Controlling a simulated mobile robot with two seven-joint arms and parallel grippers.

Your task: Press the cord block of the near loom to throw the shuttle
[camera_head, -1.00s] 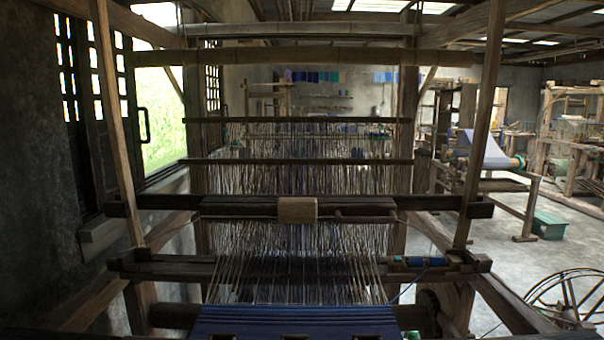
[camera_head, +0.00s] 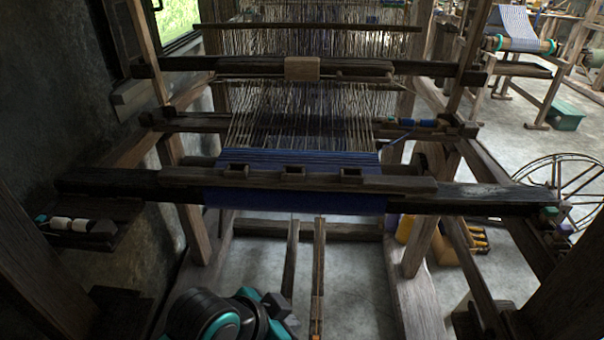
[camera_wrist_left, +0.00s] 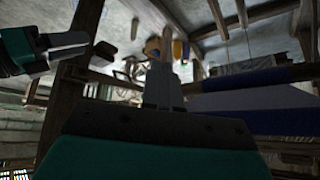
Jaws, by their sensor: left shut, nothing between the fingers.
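The cord block, a pale wooden block (camera_head: 302,68), sits at the middle of a dark crossbar of the near loom (camera_head: 240,64), in front of the hanging warp threads. My left gripper (camera_head: 278,307), black and teal, is low at the bottom of the head view, nearer than the cloth beam and well apart from the block. Its fingers (camera_wrist_left: 162,86) also show in the left wrist view, shut and empty. The block cannot be made out there. Another teal gripper with pale fingers, likely my right (camera_wrist_left: 66,50), shows at the left of that view; its opening is unclear.
The dark front beam (camera_head: 460,193) with blue cloth (camera_head: 300,201) spans between my left gripper and the block. Side posts flank the loom. A spoked wheel (camera_head: 572,180) stands at the right. Bare floor shows below the beam.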

